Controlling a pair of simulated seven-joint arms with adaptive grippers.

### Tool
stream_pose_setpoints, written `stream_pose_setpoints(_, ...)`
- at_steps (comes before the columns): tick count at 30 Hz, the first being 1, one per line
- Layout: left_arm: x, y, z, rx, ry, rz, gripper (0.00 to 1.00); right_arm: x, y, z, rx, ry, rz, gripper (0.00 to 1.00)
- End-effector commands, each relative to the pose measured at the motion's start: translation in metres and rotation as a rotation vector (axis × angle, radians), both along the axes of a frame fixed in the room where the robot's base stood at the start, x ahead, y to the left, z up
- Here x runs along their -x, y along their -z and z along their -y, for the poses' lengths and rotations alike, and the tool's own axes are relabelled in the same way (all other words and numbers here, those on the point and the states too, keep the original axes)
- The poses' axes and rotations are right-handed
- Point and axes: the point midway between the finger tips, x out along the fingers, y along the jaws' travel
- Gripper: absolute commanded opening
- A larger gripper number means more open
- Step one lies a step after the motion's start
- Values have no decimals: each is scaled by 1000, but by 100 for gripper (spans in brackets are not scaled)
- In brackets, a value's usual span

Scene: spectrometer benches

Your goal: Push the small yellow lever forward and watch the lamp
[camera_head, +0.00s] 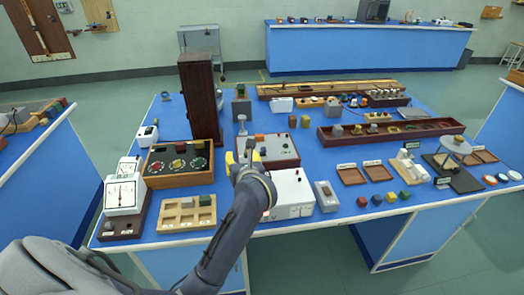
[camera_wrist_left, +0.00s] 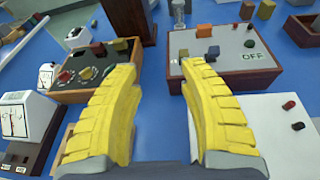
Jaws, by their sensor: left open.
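My left gripper (camera_head: 243,155) is open, with its yellow fingers spread; the fingers also show in the left wrist view (camera_wrist_left: 157,68). Nothing is between them but blue bench top. My right gripper is not in view.
A wooden box (camera_head: 149,181) with red, yellow and green round parts stands left of the gripper. A tall dark wooden column (camera_head: 199,95) is behind. A white box (camera_head: 292,190) is close on the right. A white dial meter (camera_head: 124,194) stands at the left edge.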

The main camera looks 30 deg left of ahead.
Motion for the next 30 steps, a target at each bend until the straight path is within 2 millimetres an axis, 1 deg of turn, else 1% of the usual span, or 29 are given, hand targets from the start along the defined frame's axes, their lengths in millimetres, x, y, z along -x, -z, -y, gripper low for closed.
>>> stream_pose_setpoints(1, 1, 5, 12, 43, 20, -4, 42, -1, 0, -1, 0, 0, 1, 0)
stream_pose_setpoints(3, 2, 10, 23, 86, 40, -10, 42, -1, 0, -1, 0, 0, 1, 0)
stream_pose_setpoints(6, 1, 15, 29, 115, 53, -15, 42, -2, 0, -2, -2, 1, 3, 0)
stream_pose_setpoints(8, -2, 17, 29, 121, 56, -16, 42, -3, 0, -2, -2, 1, 3, 0)
stream_pose_setpoints(14, -21, 27, 13, 117, 54, -19, 42, -5, 0, -3, -3, 1, 5, 0)
stream_pose_setpoints(30, -93, 63, -41, 114, 54, -17, 42, -4, 0, -2, -3, 1, 5, 0)
